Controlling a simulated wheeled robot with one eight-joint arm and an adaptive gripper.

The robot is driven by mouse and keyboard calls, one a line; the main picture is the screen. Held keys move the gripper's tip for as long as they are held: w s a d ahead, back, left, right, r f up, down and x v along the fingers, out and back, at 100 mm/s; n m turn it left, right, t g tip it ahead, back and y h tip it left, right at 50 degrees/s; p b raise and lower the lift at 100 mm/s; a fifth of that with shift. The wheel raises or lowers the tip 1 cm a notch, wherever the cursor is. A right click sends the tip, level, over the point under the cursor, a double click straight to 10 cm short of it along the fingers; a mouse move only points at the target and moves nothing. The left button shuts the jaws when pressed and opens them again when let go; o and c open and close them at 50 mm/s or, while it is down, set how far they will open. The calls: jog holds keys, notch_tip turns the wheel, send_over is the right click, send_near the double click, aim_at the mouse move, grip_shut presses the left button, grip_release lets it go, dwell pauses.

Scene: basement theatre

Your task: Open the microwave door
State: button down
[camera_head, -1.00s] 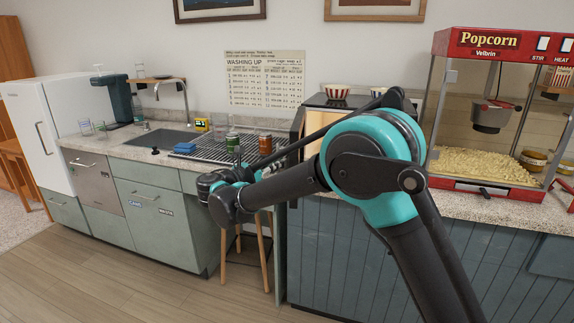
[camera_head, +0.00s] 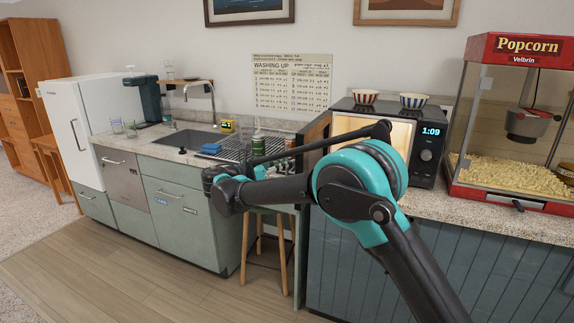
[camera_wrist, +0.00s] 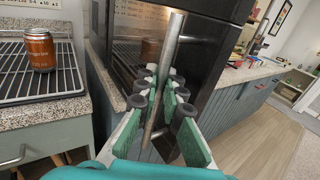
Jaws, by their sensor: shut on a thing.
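The black microwave (camera_head: 427,155) stands on the counter, its clock reading 1:09. Its door (camera_head: 316,133) is open and swung out to the left, and part of the lit interior (camera_head: 399,130) shows behind my arm. In the wrist view the dark, glossy door (camera_wrist: 208,45) fills the upper middle. Its long metal handle (camera_wrist: 172,45) runs at a slant between the padded fingers of my gripper (camera_wrist: 160,98), which is shut on it. In the head view the gripper is largely hidden by my arm.
On the left are a drying rack (camera_head: 236,150) with cans, a sink (camera_head: 190,139) and a wooden stool (camera_head: 285,238). The floor (camera_head: 150,280) at front left is clear.

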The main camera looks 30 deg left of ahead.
jog(key=c, duration=1.6)
grip_release()
jog(key=shift+w, duration=0.1)
jog(key=v, duration=1.2)
